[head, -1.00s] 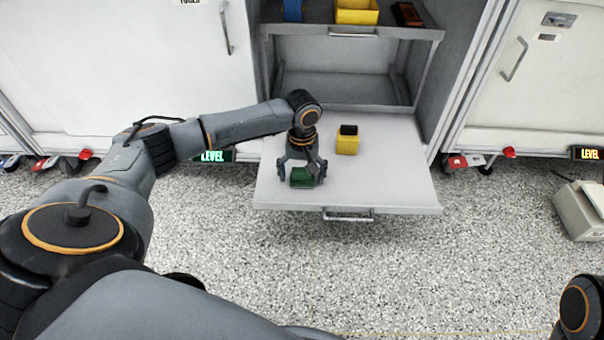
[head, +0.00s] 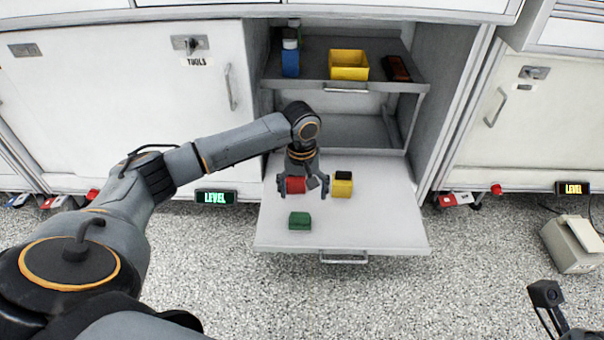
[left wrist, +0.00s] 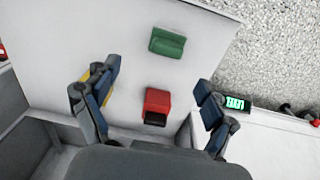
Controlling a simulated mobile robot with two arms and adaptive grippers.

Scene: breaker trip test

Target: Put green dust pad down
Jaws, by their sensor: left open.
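The green dust pad (head: 300,220) lies on the pulled-out white shelf (head: 380,228), near its front edge. It also shows in the left wrist view (left wrist: 167,42), clear of my fingers. My left gripper (head: 303,188) is open and sits farther back over the shelf, apart from the pad. A red block (head: 295,185) with a dark end is behind or between its fingers; in the left wrist view this block (left wrist: 157,103) shows between the open fingers (left wrist: 157,80). I cannot tell whether they touch it. My right gripper is out of view.
A yellow block with a black top (head: 342,187) stands just right of my left gripper. The upper shelf holds a yellow bin (head: 348,65), a blue bottle (head: 290,60) and a dark reddish item (head: 397,68). The shelf's front right is clear.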

